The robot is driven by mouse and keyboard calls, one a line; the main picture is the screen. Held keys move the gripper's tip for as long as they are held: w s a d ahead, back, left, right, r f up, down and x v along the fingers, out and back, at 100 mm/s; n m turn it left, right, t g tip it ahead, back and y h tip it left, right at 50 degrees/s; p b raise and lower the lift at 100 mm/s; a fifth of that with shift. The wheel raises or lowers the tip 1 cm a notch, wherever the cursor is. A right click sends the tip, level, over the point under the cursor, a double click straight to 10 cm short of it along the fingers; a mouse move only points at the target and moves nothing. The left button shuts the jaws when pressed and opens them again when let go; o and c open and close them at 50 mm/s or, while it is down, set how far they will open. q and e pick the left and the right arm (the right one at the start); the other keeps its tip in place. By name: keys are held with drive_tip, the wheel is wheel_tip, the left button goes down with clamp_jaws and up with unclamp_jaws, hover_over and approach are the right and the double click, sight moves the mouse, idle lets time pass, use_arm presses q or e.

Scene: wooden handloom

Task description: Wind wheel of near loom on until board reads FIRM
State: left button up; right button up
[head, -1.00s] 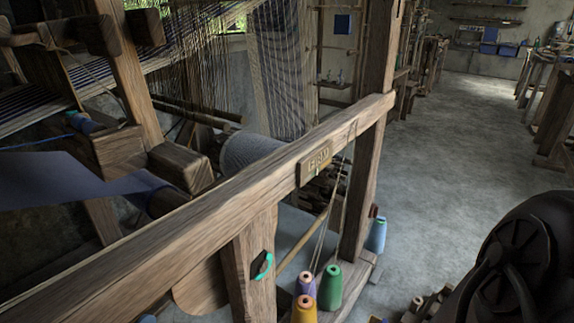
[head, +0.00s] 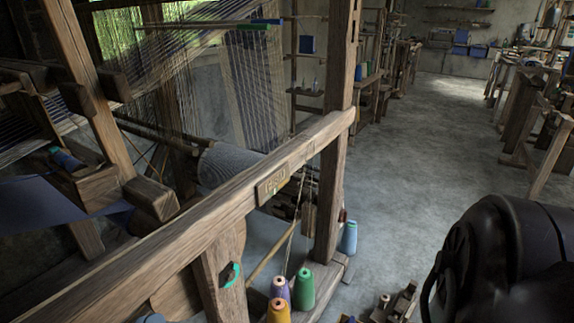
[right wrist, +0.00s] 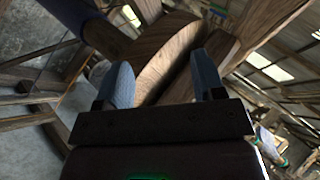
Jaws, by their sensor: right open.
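The near loom's long wooden beam (head: 180,222) runs diagonally through the head view. A small wooden board (head: 273,186) is fixed to its side; its short lettering is blurred now and looks like FIRM in the earlier frame. A rounded wooden piece, probably the wheel (head: 178,299), shows partly below the beam. In the right wrist view, my right gripper (right wrist: 163,82) is open, its two blue fingers apart. A round wooden wheel (right wrist: 160,57) shows between and beyond them; whether they touch it I cannot tell. My left gripper is out of view.
Purple, yellow and green thread cones (head: 303,288) stand at the loom's foot, with a blue cone (head: 348,238) by its post. A teal-marked fitting (head: 231,275) is on the front post. Grey floor (head: 430,150) is clear to the right; benches (head: 545,140) stand beyond.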

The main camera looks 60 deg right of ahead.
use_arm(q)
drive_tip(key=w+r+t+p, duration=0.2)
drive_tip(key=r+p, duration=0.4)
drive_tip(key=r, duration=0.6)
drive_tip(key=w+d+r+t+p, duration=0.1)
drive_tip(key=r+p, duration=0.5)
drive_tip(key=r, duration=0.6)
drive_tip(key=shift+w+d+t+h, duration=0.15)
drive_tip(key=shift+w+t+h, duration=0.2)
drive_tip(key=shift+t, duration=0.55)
use_arm(e)
drive_tip(key=s+d+r+n+g+y, duration=0.1)
drive_tip(key=s+d+n+g+y, duration=0.1)
drive_tip(key=s+n+y, duration=0.3)
drive_tip(key=s+d+r+n+g+y, duration=0.1)
drive_tip(key=s+d+n+y, duration=0.3)
drive_tip(key=s+n, duration=0.7)
drive_tip(key=s+d+r+n+g+y, duration=0.1)
drive_tip(key=s+n+y, duration=0.6)
drive_tip(key=n, duration=0.7)
drive_tip(key=s+d+g, duration=0.1)
drive_tip(key=d, duration=0.1)
drive_tip(key=shift+s+d+g, duration=0.35)
drive_tip(key=shift+s+g, duration=0.05)
